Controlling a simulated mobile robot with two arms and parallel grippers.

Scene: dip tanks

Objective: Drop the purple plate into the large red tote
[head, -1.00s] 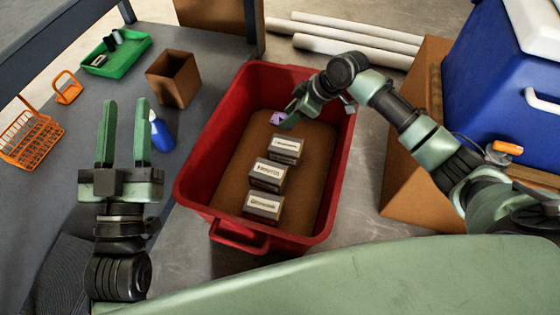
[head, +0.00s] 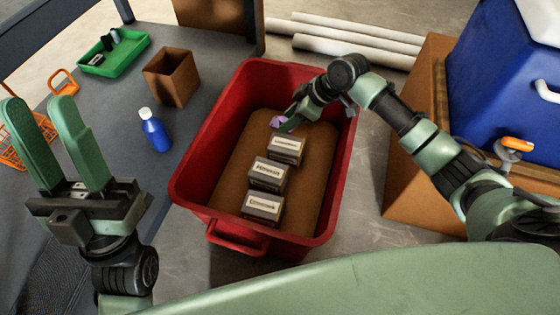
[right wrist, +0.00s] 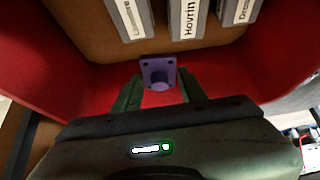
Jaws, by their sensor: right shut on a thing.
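The purple plate (head: 278,122) is small and sits between the fingers of my right gripper (head: 289,122), in the upper part of the large red tote (head: 190,180). In the right wrist view the plate (right wrist: 158,72) shows a flat face with holes, and my right gripper (right wrist: 157,88) is shut on it. The plate is above the tote's brown floor; the exact height is hard to tell. My left gripper (head: 38,103) is open and empty above the grey table, to the left of the tote.
Several labelled boxes (head: 268,174) stand in a row in the tote. On the table are a blue bottle (head: 155,131), a brown open box (head: 172,77), a green tray (head: 115,62) and an orange basket (head: 14,150). A blue cooler (head: 490,70) stands at the right.

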